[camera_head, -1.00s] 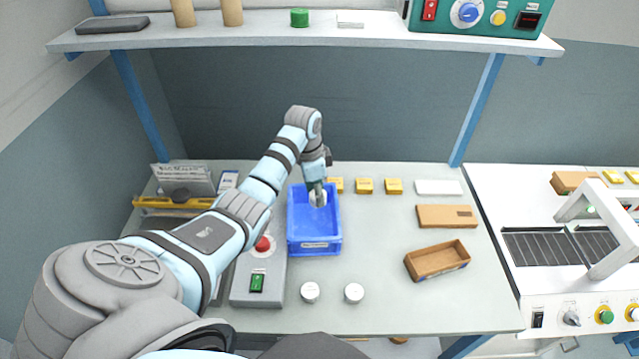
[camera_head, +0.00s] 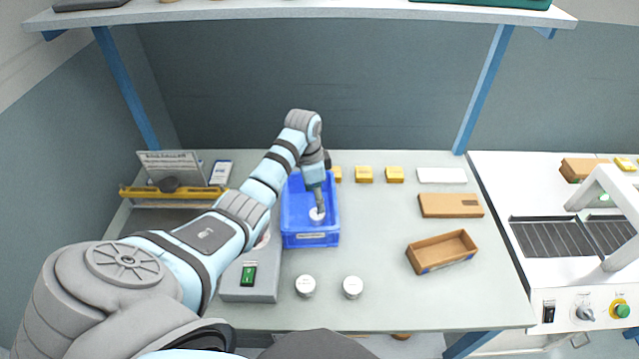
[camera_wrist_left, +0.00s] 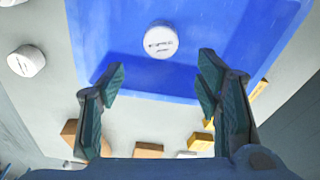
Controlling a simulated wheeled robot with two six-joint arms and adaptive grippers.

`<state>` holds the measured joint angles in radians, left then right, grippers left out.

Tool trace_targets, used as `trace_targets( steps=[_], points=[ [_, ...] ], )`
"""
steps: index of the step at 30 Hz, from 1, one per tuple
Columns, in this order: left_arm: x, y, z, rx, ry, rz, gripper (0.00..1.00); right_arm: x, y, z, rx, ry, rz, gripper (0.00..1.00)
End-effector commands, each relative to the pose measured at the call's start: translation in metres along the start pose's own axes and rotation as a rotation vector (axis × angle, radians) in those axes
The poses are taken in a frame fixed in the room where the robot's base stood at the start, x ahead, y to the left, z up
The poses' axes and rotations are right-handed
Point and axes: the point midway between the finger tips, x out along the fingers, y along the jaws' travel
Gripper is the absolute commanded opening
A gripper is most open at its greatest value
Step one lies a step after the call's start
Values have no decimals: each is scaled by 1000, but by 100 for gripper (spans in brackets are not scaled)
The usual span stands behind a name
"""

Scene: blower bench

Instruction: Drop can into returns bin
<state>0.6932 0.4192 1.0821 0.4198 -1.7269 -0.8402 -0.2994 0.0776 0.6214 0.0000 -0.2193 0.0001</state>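A white can (camera_head: 317,215) is in the blue bin (camera_head: 293,239), on the floor of the bin as far as I can see. The left wrist view shows the can (camera_wrist_left: 160,42) with its lettered round end toward me, against the blue floor of the bin (camera_wrist_left: 235,45). My left gripper (camera_head: 319,203) reaches down over the bin. Its fingers (camera_wrist_left: 158,78) are spread wide, and the can lies beyond the tips, apart from both fingers. My right gripper is not in view.
Two more white cans, left (camera_head: 305,286) and right (camera_head: 353,288), stand in front of the bin. A grey control box (camera_head: 250,291) stands left of it. An open brown box (camera_head: 441,251) and yellow blocks (camera_head: 364,174) lie to the right. A shelf (camera_head: 330,12) spans above the bench.

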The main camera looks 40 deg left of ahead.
Motion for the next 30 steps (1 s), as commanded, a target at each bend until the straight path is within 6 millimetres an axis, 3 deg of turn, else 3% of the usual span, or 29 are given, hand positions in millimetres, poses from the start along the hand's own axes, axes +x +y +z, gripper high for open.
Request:
trace_targets(
  steps=[8, 20, 30],
  points=[
    [-3, 0, 0, 0, 0, -1, 59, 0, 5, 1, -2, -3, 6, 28],
    [-73, 0, 1, 0, 1, -1, 59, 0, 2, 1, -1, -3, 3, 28],
    [-76, 0, 1, 0, 1, 0, 59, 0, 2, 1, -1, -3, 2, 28]
  ],
)
